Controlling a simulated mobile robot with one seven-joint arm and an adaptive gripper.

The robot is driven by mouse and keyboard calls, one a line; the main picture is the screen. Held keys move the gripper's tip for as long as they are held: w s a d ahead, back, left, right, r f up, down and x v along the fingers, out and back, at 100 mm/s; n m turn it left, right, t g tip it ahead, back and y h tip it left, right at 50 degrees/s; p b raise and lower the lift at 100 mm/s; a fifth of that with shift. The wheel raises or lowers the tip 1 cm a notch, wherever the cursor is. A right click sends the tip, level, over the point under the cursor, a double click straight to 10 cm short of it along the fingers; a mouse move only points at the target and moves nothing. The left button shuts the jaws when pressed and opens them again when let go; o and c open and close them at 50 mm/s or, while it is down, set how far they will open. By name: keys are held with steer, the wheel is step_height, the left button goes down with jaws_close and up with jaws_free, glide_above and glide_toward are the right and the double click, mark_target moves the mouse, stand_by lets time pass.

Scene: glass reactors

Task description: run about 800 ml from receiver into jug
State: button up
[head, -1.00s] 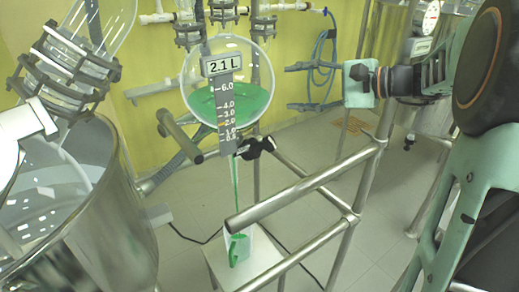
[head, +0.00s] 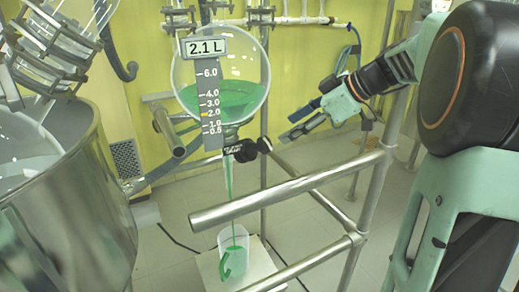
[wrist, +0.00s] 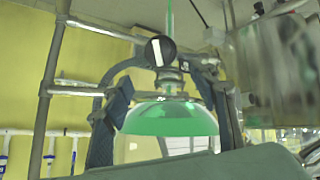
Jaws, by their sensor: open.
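The receiver (head: 248,72) is a round glass flask with green liquid and a tag (head: 206,47) reading 2.1 L. A graduated scale strip hangs in front of it. Its black outlet valve (head: 240,150) sits below, and a thin green stream (head: 229,180) falls from it into the jug (head: 233,238). The jug is clear, has a green handle and stands on a white platform (head: 262,262). My gripper (head: 297,123) is open and empty, to the right of the valve and apart from it. The wrist view looks upside down and shows the receiver (wrist: 170,119) and a round black knob (wrist: 160,50) between my fingers.
A large steel vessel (head: 75,200) stands at the left. A blue hose (head: 347,58) hangs on the yellow wall. Tiled floor is free at the back right.

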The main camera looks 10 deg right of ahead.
mark_target(267, 143)
steer(key=shift+n, duration=0.6)
steer(key=x, duration=1.1)
steer(key=shift+d+f, duration=0.2)
steer(key=shift+f, duration=0.05)
steer(key=c, duration=1.2)
steer(key=shift+o, duration=0.2)
